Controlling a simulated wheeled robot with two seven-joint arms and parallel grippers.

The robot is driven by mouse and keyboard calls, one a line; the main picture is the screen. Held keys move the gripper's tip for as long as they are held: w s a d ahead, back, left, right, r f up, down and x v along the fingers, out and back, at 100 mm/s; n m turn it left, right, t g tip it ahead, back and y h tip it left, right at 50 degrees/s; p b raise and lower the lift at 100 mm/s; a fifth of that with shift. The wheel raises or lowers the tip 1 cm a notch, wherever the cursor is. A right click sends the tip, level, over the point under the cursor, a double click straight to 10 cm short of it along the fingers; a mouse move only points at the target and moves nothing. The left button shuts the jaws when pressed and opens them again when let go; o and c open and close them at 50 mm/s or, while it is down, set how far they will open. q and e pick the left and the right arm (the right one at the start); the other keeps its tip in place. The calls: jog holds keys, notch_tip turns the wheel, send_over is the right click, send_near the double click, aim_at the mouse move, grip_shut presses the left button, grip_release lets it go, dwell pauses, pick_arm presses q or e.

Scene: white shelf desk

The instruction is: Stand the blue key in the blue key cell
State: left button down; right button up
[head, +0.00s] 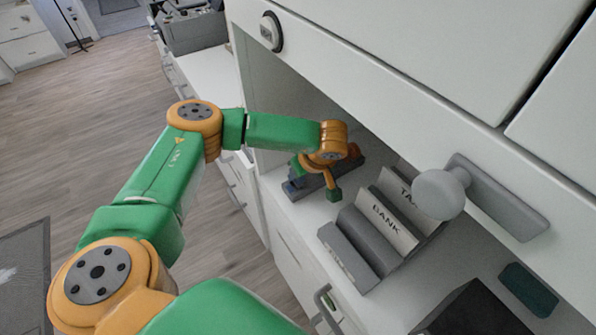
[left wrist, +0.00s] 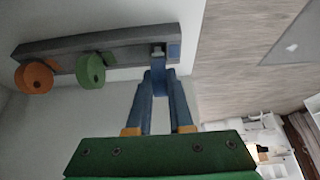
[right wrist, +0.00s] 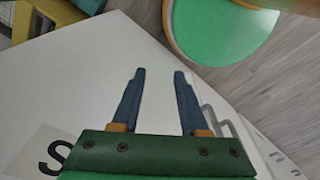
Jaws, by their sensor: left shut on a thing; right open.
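The blue key (left wrist: 159,84) is pinched between the fingertips of my left gripper (left wrist: 158,76), which is shut on it. In the left wrist view the held key is at the end of a long grey rack (left wrist: 118,45), by a blue patch (left wrist: 174,52). My fingers hide much of the key, and I cannot tell whether it is seated. The rack also shows in the head view (head: 354,167), partly behind my left wrist. My right gripper (right wrist: 154,73) is open and empty above a white surface.
An orange key (left wrist: 34,77) and a green key (left wrist: 90,71) stand along the rack. In the head view, a grey file holder (head: 345,258) with labelled cards (head: 384,226) stands right of the rack. A grey handle with a round knob (head: 438,194) juts from the cabinet front.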

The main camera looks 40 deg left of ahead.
pick_arm(q)
jog(key=shift+f+b, duration=0.75)
jog(key=shift+f, duration=0.2)
jog(key=c, duration=0.7)
grip_release()
jog(key=shift+r, duration=0.1)
jog(key=shift+c, duration=0.2)
jog(key=b+v, duration=0.1)
jog(key=v, duration=0.6)
